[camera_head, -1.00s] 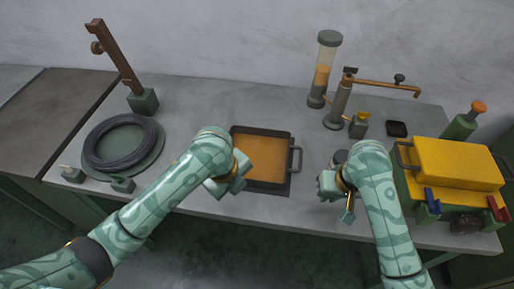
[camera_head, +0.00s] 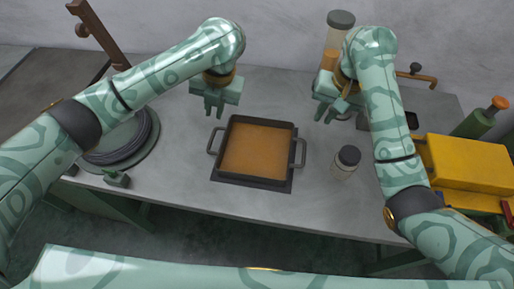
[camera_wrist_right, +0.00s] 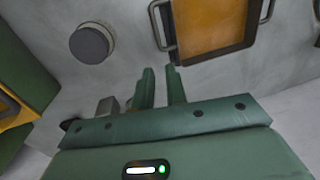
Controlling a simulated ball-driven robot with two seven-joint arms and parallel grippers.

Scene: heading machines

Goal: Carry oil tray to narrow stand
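The oil tray is a dark square pan with orange-brown oil; its front wall (camera_head: 253,180) shows in the head view, and it rests on a dark mat (camera_head: 278,187) on the bench. It has a loop handle on each side. My left gripper (camera_head: 213,112) is open and empty, behind the left handle and apart from it. My right gripper (camera_head: 327,117) is open and empty, behind and right of the right handle. In the right wrist view, its two fingers (camera_wrist_right: 161,78) stand apart, with the tray rim (camera_wrist_right: 172,48) and handle beyond them. I cannot identify the narrow stand.
A grey-lidded jar (camera_head: 347,162) stands right of the tray. A yellow case (camera_head: 468,163) sits at the right, a wire coil (camera_head: 125,145) at the left. A tall cylinder (camera_head: 338,22) and a pipe (camera_head: 425,79) stand behind my right arm. Bench in front of the tray is narrow.

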